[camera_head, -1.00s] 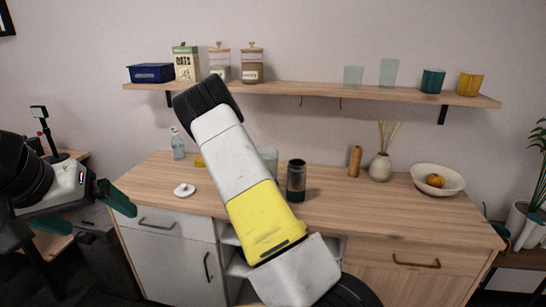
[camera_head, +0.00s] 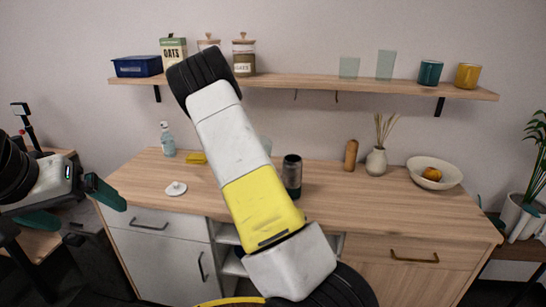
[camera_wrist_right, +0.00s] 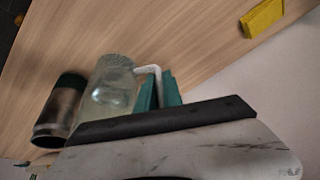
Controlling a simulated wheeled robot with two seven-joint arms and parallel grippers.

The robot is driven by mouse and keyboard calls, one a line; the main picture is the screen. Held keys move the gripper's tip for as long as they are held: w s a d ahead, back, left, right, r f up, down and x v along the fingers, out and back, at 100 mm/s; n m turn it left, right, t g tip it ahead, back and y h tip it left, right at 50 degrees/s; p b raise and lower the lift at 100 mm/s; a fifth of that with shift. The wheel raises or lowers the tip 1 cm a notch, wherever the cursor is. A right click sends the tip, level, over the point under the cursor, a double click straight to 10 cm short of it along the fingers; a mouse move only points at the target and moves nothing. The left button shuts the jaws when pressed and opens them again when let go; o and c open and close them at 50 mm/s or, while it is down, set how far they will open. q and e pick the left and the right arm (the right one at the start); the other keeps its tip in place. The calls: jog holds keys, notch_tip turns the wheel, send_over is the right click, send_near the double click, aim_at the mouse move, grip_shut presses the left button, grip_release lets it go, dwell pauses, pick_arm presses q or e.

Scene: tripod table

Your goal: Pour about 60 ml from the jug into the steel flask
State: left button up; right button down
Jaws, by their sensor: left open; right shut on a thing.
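The steel flask (camera_head: 292,177), dark with a teal base, stands upright on the wooden counter just right of my right forearm. It also shows in the right wrist view (camera_wrist_right: 62,112). The clear glass jug (camera_wrist_right: 108,90) with a white handle (camera_wrist_right: 150,70) is beside the flask there. My right gripper (camera_wrist_right: 160,88) is shut on the jug's handle. In the head view my forearm hides that gripper and most of the jug; only a sliver of glass (camera_head: 266,145) shows. I cannot tell the liquid level. My left gripper (camera_head: 80,207) is open and empty, left of the counter.
A white lid (camera_head: 176,188), a yellow sponge (camera_head: 196,158) and a spray bottle (camera_head: 168,140) are on the counter's left. A wooden mill (camera_head: 351,155), a reed vase (camera_head: 376,161) and a bowl (camera_head: 435,173) stand right. A shelf (camera_head: 300,82) hangs above. The counter's front middle is clear.

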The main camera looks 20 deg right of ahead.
jog(key=shift+s+d+r+m+t+y, duration=0.15)
jog(key=shift+s+d+r+t+y, duration=0.15)
jog(key=shift+d+r+t+y, duration=0.15)
jog(key=shift+s+d+r+m+t+y, duration=0.15)
jog(key=shift+s+d+r+t+y, duration=0.15)
jog(key=shift+r+t, duration=0.2)
jog(key=r, duration=0.1)
jog(key=s+d+r+t+y, duration=0.2)
jog(key=r, duration=0.1)
jog(key=shift+m+p, duration=0.4)
notch_tip(320, 180, up, 6)
jog(key=s+d+m+t+y+p, duration=0.1)
jog(key=s+d+t+y+p, duration=0.1)
jog(key=t+y+p, duration=0.1)
jog(key=shift+f, duration=0.2)
jog(key=shift+s+d+r+t+y+p, duration=0.25)
jog(key=shift+r+t+y+p, duration=0.15)
jog(key=shift+p, duration=0.3)
jog(key=shift+s+d+r+t+y+p, duration=0.25)
jog(key=shift+t+p, duration=0.2)
jog(key=shift+p, duration=0.25)
jog(key=shift+s+d+r+m+t+p, duration=0.3)
jog(key=shift+s+d+r+t+p, duration=0.05)
jog(key=shift+s+d+r+t, duration=0.2)
dwell(1.7)
